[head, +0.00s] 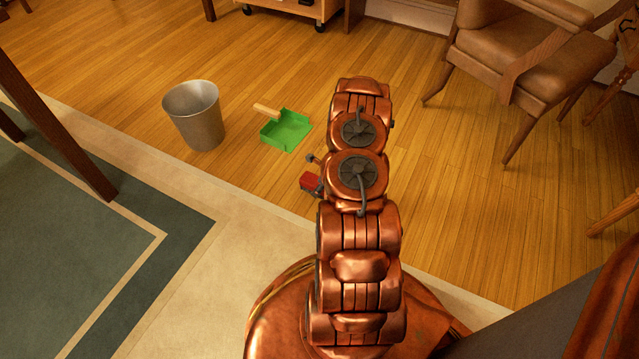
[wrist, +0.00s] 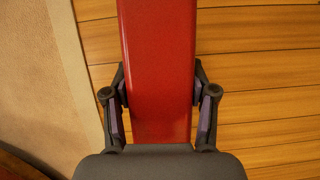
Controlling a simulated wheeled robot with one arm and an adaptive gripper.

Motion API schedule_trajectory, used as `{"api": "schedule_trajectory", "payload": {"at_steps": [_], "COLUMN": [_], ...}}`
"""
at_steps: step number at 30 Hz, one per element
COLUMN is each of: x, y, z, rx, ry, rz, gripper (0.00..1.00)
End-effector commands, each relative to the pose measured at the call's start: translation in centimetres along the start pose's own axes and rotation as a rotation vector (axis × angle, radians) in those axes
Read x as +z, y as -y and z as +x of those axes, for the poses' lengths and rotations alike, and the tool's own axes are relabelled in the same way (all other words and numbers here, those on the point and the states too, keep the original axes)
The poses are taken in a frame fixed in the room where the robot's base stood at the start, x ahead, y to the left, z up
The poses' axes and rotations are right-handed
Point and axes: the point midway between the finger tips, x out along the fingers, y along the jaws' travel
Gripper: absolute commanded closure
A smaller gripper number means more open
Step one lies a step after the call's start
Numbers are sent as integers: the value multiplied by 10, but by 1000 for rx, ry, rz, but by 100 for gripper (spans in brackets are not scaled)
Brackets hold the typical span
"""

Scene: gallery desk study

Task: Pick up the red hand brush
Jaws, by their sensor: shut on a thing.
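The red hand brush (wrist: 158,65) fills the middle of the wrist view as a long red bar running up out of the picture. My gripper (wrist: 160,108) has one finger on each side of it and is shut on it. In the head view a small red part of the brush (head: 310,182) shows left of my arm, and the rest is hidden behind the arm. My gripper is mostly hidden there too. I cannot tell how high the brush is above the floor.
A green dustpan (head: 287,131) with a wooden handle lies on the wood floor. A grey metal bin (head: 195,116) stands left of it. A brown chair (head: 515,60) stands at the back right. A green-bordered rug (head: 80,240) lies at left.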

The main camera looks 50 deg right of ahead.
Motion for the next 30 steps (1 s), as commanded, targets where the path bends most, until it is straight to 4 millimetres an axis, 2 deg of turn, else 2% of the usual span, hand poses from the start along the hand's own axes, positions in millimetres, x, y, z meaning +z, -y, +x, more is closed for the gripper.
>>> {"api": "schedule_trajectory", "payload": {"at_steps": [30], "x": [-46], "y": [-64], "z": [-30], "rx": [1], "ry": [4], "rz": [1], "gripper": [83]}}
